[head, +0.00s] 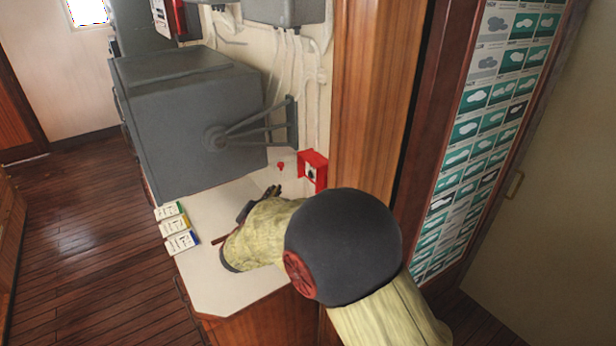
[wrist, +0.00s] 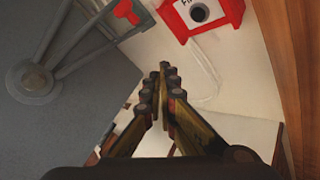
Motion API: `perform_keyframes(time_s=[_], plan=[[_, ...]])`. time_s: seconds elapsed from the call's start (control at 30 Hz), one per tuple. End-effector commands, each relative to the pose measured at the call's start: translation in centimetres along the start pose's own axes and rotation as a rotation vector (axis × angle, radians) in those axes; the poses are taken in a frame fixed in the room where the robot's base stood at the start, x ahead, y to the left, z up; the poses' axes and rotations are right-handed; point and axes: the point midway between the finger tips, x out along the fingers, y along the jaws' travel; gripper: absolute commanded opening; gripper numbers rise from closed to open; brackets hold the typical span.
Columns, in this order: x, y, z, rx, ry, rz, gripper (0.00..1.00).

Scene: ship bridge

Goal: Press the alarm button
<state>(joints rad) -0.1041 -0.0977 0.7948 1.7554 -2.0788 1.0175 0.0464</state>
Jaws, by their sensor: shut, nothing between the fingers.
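The alarm button is a round black button (wrist: 199,13) on the white face of a red wall box (head: 320,158). The red box also shows at the top of the wrist view (wrist: 233,12), where its upper part is cut off. My gripper (head: 273,191) is shut and empty, its fingers together at the middle of the wrist view (wrist: 166,70). In the head view the fingertips are to the left of the red box and a little lower. They are apart from the box and the button.
A small red knob (head: 281,166) sits on the wall left of the box. A large grey cabinet (head: 190,120) with a bracket (head: 255,130) stands to the left. Small labelled boxes (head: 178,232) lie on the white counter (head: 215,285). A wooden post (head: 372,90) borders the right.

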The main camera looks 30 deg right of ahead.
Motion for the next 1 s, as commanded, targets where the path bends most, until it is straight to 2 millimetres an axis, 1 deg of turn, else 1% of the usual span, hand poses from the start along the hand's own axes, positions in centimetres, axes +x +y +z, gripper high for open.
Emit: perform_keyframes(time_s=[0.23, 0.37, 0.8, 1.0], plan=[[0.1, -0.1, 0.1, 0.001, 0.000, -0.002, 0.00], [0.8, -0.6, 0.6, 0.001, -0.001, -0.003, 0.00], [4.7, -3.6, 3.3, 0.003, -0.002, -0.003, 0.00], [5.8, -4.4, 4.1, 0.003, 0.000, -0.003, 0.00]])
